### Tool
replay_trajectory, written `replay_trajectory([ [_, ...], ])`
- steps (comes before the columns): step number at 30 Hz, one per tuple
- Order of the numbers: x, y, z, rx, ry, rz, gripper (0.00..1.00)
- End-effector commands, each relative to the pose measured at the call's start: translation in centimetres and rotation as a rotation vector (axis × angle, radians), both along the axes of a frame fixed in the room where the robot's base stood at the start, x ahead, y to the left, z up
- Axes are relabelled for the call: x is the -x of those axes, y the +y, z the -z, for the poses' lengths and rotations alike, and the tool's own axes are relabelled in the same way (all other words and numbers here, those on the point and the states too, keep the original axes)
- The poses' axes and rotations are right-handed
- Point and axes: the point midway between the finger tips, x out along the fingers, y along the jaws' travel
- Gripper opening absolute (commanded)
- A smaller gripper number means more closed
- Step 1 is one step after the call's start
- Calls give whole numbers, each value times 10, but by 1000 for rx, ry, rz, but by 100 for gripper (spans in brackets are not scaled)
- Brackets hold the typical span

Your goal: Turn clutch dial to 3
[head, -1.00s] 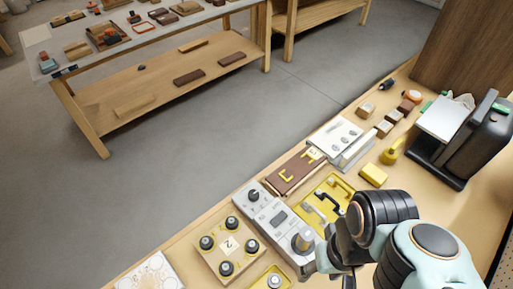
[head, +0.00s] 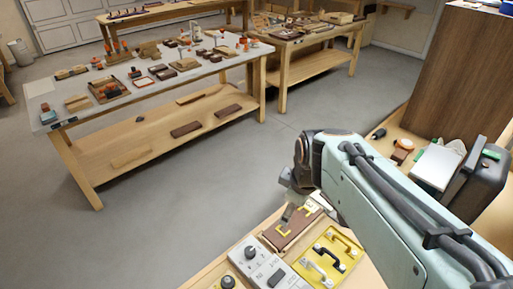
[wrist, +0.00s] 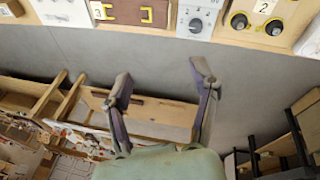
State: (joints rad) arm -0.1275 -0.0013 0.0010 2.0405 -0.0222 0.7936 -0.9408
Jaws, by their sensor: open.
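A grey panel (head: 268,274) with a dark dial (head: 251,252) lies at the bottom of the head view, partly cut off by the frame. In the wrist view the same panel (wrist: 186,28) shows at the top with its dial (wrist: 196,24) and printed marks around it; I cannot read which number it points to. My gripper (wrist: 163,82) is open and empty, with its two fingers apart and the floor behind them. In the head view my arm reaches over the bench and its gripper end is mostly hidden. The dial appears beyond the fingertips, not touched.
A brown board with yellow handles (head: 300,236) lies beside the panel. A yellow tray (head: 345,262) holds handles. A board marked 2 (wrist: 268,10) is on the panel's other side. A black machine (head: 485,172) stands at right.

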Motion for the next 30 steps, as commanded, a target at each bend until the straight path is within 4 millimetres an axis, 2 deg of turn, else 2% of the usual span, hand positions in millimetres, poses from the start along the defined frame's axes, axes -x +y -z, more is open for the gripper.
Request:
replay_trajectory([
  [1,-20,13,18,19,22,-64,60],
  [3,-42,32,46,42,52,-141,60],
  [5,-52,47,73,54,90,-180,60],
  [9,-51,73,130,77,202,-237,60],
  [12,-39,81,158,92,269,-266,60],
  [15,-32,86,173,99,298,-283,60],
  [17,-32,88,179,100,297,-288,60],
  [24,-31,87,217,99,298,-286,60],
  [30,-32,87,235,99,295,-286,60],
])
